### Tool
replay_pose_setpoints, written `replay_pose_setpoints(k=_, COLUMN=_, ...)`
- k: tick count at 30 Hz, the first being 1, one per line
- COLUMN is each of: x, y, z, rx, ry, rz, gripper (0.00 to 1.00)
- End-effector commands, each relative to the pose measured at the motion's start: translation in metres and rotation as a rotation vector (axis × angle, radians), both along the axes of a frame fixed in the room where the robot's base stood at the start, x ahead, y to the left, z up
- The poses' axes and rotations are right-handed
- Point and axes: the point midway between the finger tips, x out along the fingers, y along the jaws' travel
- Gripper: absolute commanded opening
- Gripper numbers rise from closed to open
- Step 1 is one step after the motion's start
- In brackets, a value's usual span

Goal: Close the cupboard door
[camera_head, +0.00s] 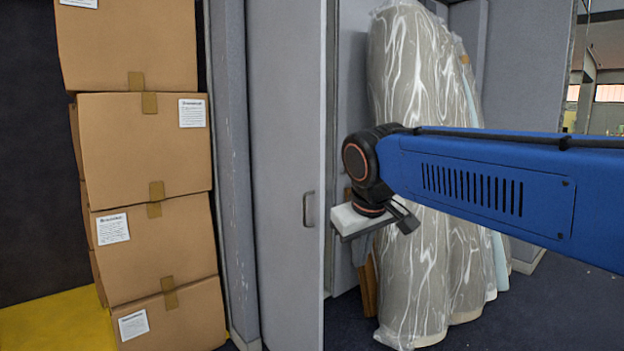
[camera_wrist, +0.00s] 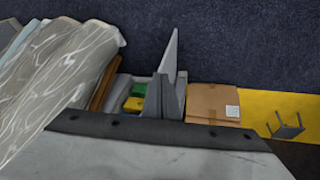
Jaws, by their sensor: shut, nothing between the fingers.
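The cupboard door (camera_head: 287,170) is a tall grey panel with a small metal handle (camera_head: 308,208) near its right edge. It stands upright left of centre in the head view; its hinges and how far it is open are not clear. My gripper (camera_head: 372,219) is to the right of the handle, in front of the wrapped rolls, and its jaws are shut and empty. I cannot tell whether it touches the door. In the wrist view a pale plate with a dark front bar fills the bottom, and a grey upright wedge (camera_wrist: 171,70) rises beyond it; I cannot tell if that is the door.
Tall plastic-wrapped rolls (camera_head: 418,270) stand right of the door, beneath my blue arm. Stacked cardboard boxes (camera_head: 145,145) stand at the left above a yellow floor patch (camera_head: 55,322). Green and yellow items (camera_wrist: 134,99) show in the wrist view. Dark floor is bare at the lower right.

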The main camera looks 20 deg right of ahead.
Motion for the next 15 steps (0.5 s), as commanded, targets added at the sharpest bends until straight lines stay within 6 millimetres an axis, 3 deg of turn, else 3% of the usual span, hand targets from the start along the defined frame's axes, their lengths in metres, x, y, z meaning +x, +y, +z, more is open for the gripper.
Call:
replay_pose_setpoints(k=1, x=0.020, y=0.004, z=0.016, rx=-0.018, ry=-0.003, rz=0.008, gripper=0.00)
replay_pose_setpoints(k=6, x=0.075, y=0.018, z=0.064, rx=-0.077, ry=-0.019, rz=0.022, gripper=0.00)
replay_pose_setpoints(k=15, x=0.168, y=0.052, z=0.136, rx=-0.176, ry=-0.057, rz=0.028, gripper=0.00)
